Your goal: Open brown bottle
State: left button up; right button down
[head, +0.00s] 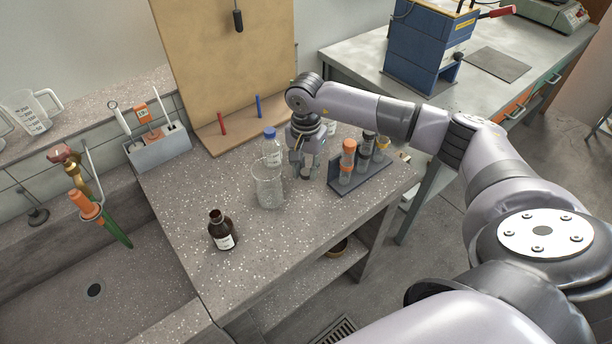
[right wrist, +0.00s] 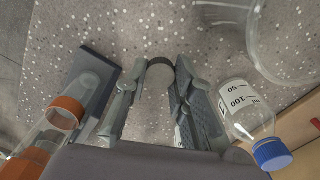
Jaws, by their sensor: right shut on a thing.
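The brown bottle (head: 222,232) stands upright on the bench near its front left, with a white label. Its neck shows no cap, and the mouth looks open. My right gripper (head: 305,172) points down close above the bench, between the glass beaker and the tube rack, well apart from the bottle. In the right wrist view its fingers (right wrist: 160,85) are shut on a small round cap (right wrist: 160,73), grey with a dark rim. Whether the cap touches the bench I cannot tell. My left gripper is not in view.
The glass beaker (head: 269,187) and a blue-capped bottle (head: 272,150) stand left of my right gripper. The tube rack (head: 361,176) with capped tubes is close on its right. A sink (head: 95,270) lies left. Bench right of the brown bottle is clear.

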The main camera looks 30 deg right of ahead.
aim_at(306, 172)
notch_tip(306, 172, down, 4)
jog(key=shift+r, duration=0.2)
jog(key=shift+f, duration=0.2)
jog(key=c, duration=1.4)
grip_release()
jog(key=shift+o, duration=0.2)
jog(key=shift+r, duration=0.1)
